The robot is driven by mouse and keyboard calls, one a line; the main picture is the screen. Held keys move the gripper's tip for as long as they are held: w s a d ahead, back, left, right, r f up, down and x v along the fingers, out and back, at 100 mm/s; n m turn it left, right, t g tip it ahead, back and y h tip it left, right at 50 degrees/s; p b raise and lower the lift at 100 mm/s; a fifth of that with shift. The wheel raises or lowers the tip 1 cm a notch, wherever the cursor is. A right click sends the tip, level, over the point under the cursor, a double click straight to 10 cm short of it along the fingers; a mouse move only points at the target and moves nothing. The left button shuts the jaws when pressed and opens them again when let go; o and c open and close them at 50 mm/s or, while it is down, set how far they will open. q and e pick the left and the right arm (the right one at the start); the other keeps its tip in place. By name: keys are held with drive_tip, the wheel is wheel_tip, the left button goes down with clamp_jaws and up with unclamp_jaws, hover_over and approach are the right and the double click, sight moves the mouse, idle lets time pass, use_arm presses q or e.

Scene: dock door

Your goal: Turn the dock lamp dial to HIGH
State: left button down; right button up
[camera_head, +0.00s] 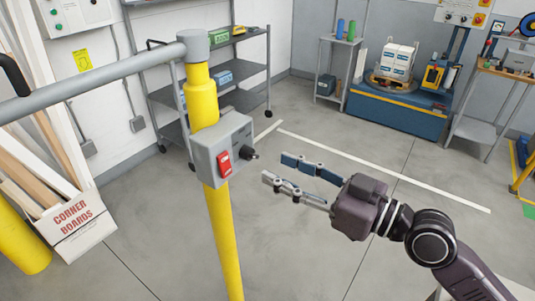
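A grey box (223,143) is fixed to a yellow post (222,235). A red switch (224,163) is on its front face. A small dark knob (249,154), which looks like the dial, sticks out from its right side. No setting marks are legible, so I cannot tell where the dial points. My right gripper (274,168) comes in from the lower right. Its fingers are apart with nothing between them, and their tips point left, just right of the knob and apart from it. My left gripper is not in view.
A thick grey tube (95,77) runs from the post top to the left. A corner boards box (72,227) stands at lower left. Grey shelving (165,96) is behind the post. A blue platform (398,110) with stacked cartons stands at the back. The middle floor is clear.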

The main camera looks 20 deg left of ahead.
sight(256, 158)
drive_tip(key=p+x, duration=0.2)
drive_tip(key=x, duration=0.3)
drive_tip(key=shift+w+a+r, duration=0.1)
drive_tip(key=shift+a+r, duration=0.1)
drive_tip(key=shift+w+a+f+p, duration=0.2)
drive_tip(key=shift+a+p, duration=0.1)
drive_tip(key=shift+a, duration=0.25)
clamp_jaws()
